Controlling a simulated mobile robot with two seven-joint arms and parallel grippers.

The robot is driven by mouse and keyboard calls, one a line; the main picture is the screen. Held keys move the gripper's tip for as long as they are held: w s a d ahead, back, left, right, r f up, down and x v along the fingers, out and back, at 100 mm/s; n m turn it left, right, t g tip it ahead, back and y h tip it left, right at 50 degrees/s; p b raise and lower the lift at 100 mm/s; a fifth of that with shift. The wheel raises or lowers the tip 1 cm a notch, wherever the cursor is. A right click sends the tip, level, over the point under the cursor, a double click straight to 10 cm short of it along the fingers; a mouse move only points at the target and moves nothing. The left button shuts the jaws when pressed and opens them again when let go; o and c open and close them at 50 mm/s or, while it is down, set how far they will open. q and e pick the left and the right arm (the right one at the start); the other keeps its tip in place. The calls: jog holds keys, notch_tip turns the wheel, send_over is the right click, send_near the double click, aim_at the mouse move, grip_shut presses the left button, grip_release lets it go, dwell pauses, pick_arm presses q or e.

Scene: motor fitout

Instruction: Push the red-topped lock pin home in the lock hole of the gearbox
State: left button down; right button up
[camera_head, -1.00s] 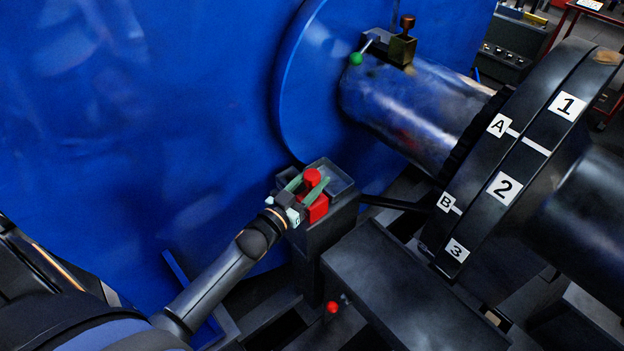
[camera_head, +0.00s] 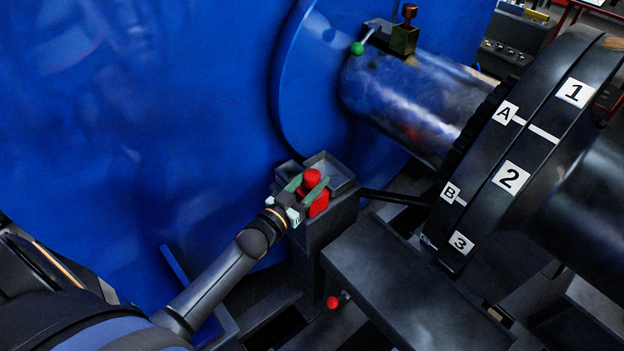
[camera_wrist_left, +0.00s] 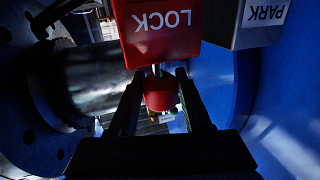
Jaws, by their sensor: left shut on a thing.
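The lock pin's round red top (camera_head: 312,177) is between the fingers of my left gripper (camera_head: 309,187), at the red lock block on the gearbox's dark housing (camera_head: 328,218). In the left wrist view the red top (camera_wrist_left: 160,93) sits between the two dark fingers (camera_wrist_left: 160,88). A short length of bright shank shows between the top and the red block (camera_wrist_left: 160,30) marked LOCK. The pin lines up with the block; its lower end and the hole are hidden. My right gripper is in neither view.
A grey PARK block (camera_wrist_left: 256,22) stands beside the lock block. A large blue casing (camera_head: 150,120) rises behind. A dark wheel (camera_head: 480,160) with A, B and number labels stands right. A green-balled lever (camera_head: 357,48) is on the shaft; another red knob (camera_head: 332,303) sits low in front.

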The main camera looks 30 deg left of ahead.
pick_arm(q)
jog(key=shift+f, duration=0.1)
jog(key=shift+c, duration=1.4)
grip_release()
jog(key=shift+f, duration=0.1)
jog(key=shift+s, duration=0.1)
jog(key=s+a, duration=0.1)
jog(key=s, duration=1.1)
jog(key=shift+a, duration=0.35)
jog(key=shift+s, duration=0.1)
jog(key=s+a+p, duration=0.3)
jog(key=s+a, duration=0.1)
jog(key=s, duration=0.7)
jog(key=shift+a, duration=0.3)
